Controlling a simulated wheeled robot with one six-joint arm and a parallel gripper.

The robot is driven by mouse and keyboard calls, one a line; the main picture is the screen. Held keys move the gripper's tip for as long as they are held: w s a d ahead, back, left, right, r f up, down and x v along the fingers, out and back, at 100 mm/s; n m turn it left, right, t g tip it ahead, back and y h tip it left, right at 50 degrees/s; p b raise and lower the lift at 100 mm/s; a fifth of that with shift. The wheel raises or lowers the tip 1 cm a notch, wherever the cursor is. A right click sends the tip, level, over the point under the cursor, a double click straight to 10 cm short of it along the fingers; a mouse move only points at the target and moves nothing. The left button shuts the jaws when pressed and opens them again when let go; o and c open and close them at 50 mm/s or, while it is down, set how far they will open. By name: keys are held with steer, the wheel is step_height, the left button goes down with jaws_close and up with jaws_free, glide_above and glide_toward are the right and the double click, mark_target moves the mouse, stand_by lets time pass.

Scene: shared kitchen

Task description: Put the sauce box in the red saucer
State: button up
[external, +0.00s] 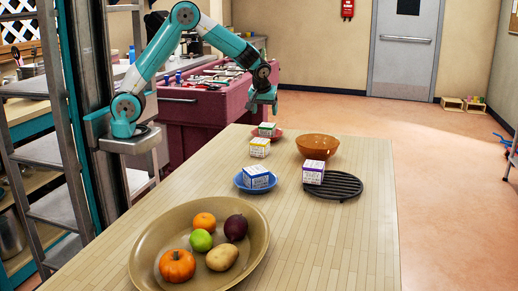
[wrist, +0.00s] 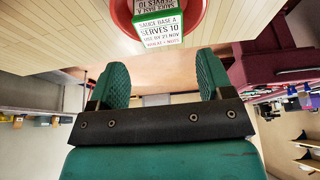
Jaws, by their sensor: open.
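A white box with a green edge (external: 267,129) sits in the red saucer (external: 280,135) near the far end of the table. In the wrist view the box (wrist: 158,28) reads "SAUCE BASE A, SERVES 10", and the red saucer's rim (wrist: 118,12) shows around it. My gripper (external: 263,108) is above and slightly behind this box, apart from it. In the wrist view my gripper (wrist: 164,74) has its two green fingers spread wide with nothing between them.
A yellow-edged box (external: 260,148) stands on the table, a blue one (external: 256,177) in a blue saucer (external: 241,185), and a purple one (external: 313,172) on a black trivet (external: 345,186). An orange bowl (external: 318,146) and a produce platter (external: 150,250) stand nearby. The front right is clear.

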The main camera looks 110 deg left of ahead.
steer(key=shift+v, duration=1.35)
steer(key=s+d+r+m, duration=0.2)
steer(key=s+d+m, duration=0.3)
steer(key=s, duration=0.6)
steer(key=s+d+r+m, duration=0.3)
steer(key=s+d+m, duration=0.3)
steer(key=s+d, duration=0.3)
steer(key=shift+s+d+r, duration=0.2)
steer(key=shift+s+r, duration=0.15)
steer(key=shift+s, duration=0.7)
